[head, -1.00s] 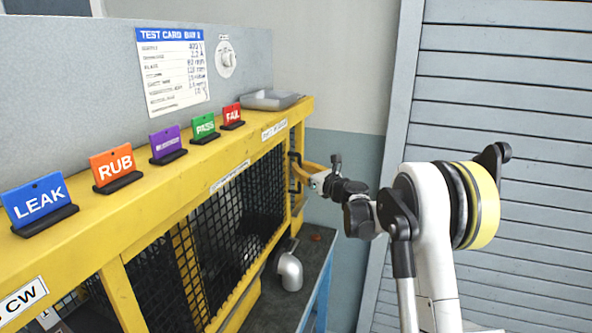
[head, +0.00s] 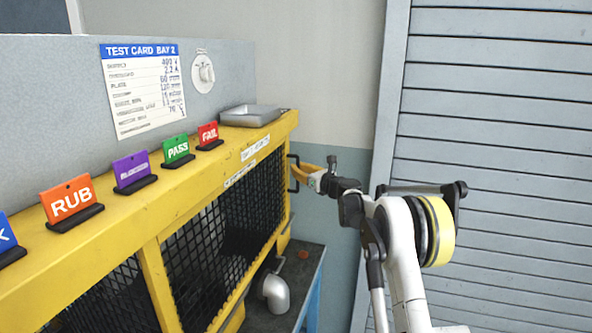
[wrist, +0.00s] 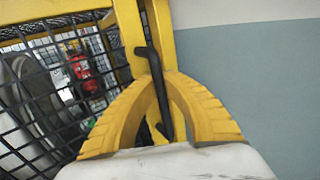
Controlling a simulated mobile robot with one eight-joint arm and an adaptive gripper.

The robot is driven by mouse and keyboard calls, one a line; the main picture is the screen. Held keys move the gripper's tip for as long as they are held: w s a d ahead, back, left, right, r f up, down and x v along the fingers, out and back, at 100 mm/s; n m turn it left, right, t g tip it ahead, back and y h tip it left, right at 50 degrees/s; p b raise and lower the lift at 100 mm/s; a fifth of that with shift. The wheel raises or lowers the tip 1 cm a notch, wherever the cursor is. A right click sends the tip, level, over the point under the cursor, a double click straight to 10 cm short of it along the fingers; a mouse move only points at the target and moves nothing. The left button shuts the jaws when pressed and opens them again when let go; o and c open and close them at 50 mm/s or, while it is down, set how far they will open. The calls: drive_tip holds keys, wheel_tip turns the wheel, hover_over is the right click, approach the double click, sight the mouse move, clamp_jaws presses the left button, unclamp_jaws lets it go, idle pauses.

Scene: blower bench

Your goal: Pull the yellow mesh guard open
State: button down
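The yellow mesh guard (head: 250,205) is a black wire mesh panel in the front of the yellow bench frame. Its black handle (head: 293,172) is at the right end, near the frame's corner. My gripper (head: 306,168) is at the handle, reaching in from the right. In the wrist view, the yellow ribbed fingers (wrist: 164,88) converge around the black bar handle (wrist: 157,85), which passes between them at a slant. The fingers look closed on it; part of the handle is hidden behind them. Mesh (wrist: 50,95) fills the left of the wrist view.
Coloured cards stand on the yellow top beam, including RUB (head: 70,202), PASS (head: 177,149) and FAIL (head: 208,134). A grey tray (head: 250,116) is at the beam's far end. A grey pipe elbow (head: 276,293) sits on the dark lower shelf. A slatted shutter (head: 490,150) stands right.

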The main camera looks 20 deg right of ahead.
drive_tip(key=shift+d, duration=0.3)
drive_tip(key=c, duration=1.7)
unclamp_jaws()
drive_tip(key=shift+d, duration=0.1)
drive_tip(key=shift+o, duration=1.2)
drive_tip(key=shift+d, duration=0.2)
drive_tip(key=shift+a, duration=0.3)
drive_tip(key=v, duration=1.2)
